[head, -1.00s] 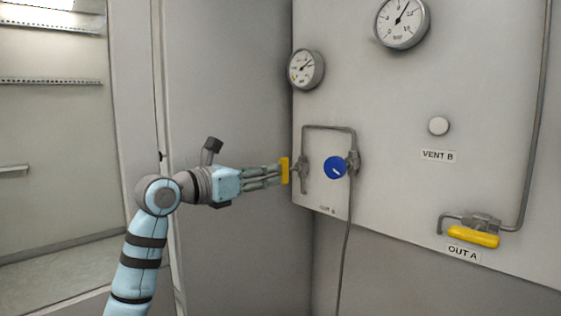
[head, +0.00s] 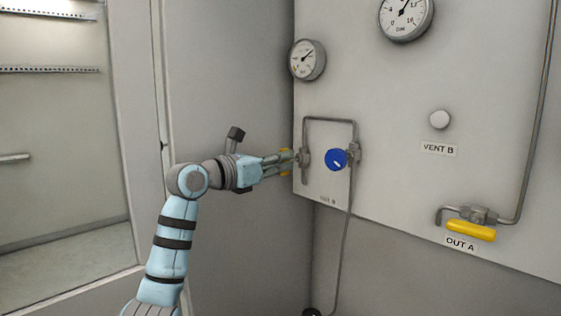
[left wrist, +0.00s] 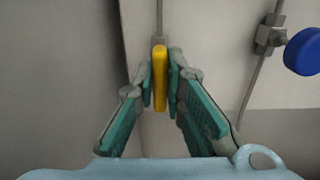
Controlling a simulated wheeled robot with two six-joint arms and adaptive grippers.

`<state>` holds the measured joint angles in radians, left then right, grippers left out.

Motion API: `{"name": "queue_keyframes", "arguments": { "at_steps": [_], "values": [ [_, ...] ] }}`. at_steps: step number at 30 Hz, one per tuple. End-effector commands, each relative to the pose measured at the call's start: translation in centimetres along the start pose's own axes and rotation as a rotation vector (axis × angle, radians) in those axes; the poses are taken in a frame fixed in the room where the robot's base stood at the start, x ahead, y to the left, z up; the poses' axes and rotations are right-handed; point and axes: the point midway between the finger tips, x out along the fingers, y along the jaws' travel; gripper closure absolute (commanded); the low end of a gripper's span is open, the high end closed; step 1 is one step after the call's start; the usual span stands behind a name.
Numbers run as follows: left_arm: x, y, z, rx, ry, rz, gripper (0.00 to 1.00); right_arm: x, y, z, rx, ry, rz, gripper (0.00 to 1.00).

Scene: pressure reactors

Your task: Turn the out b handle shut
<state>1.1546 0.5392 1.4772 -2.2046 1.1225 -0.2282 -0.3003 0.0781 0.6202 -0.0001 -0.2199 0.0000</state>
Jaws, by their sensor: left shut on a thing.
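The yellow out b handle (head: 285,172) is at the left edge of the panel, at the left end of the bent pipe. My left gripper (head: 288,162) reaches it from the left and hides much of it in the head view. In the left wrist view the handle (left wrist: 160,75) stands upright as a narrow yellow bar between the fingertips. My left gripper (left wrist: 160,82) is shut on it, one finger on each side. The faint OUT B label (head: 328,199) sits below the pipe. My right gripper is not in view.
A blue knob (head: 336,159) is close to the right of the handle, and also shows in the left wrist view (left wrist: 304,52). A small gauge (head: 307,60) is above. The yellow OUT A handle (head: 471,231) is far right. A grey wall (head: 225,80) lies left of the panel.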

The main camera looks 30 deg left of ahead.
Motion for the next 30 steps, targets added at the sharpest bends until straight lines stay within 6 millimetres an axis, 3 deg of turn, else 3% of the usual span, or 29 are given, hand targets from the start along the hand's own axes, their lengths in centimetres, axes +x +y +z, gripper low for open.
{"name": "queue_keyframes", "arguments": {
  "at_steps": [14,30],
  "values": [
    [0.0,-0.1,0.2,0.174,0.001,0.000,1.00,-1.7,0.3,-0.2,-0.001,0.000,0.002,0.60],
    [0.0,-0.4,0.0,0.670,0.001,0.000,1.00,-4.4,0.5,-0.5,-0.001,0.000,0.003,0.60]
  ]
}}
